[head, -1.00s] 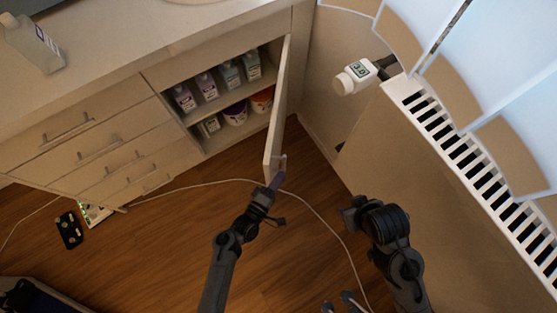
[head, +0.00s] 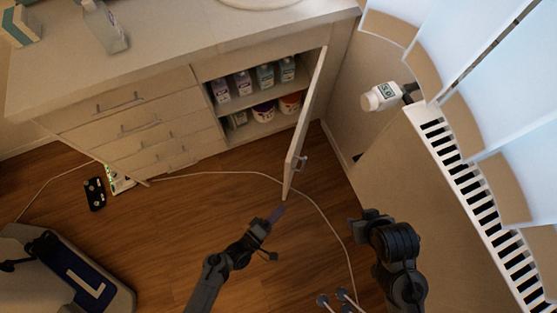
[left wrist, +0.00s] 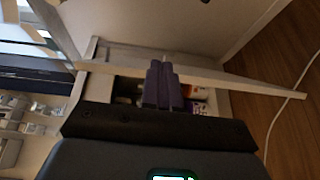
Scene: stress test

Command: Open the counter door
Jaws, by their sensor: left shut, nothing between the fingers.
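The counter door (head: 306,120) stands swung wide open at the right end of the cabinet. Its small handle (head: 301,162) is near the free edge. My left gripper (head: 278,213) is shut and empty, just below the door's free lower corner, with a small gap visible in the head view. In the left wrist view its purple fingers (left wrist: 161,88) are together in front of the pale door edge (left wrist: 235,82). They hide part of the door. My right gripper (head: 358,224) is right of the door, over the floor, and its finger opening is unclear.
Several bottles (head: 243,82) and tubs (head: 264,112) stand on the shelves inside. Drawers (head: 135,125) are on the left. A cable (head: 220,177) crosses the wooden floor.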

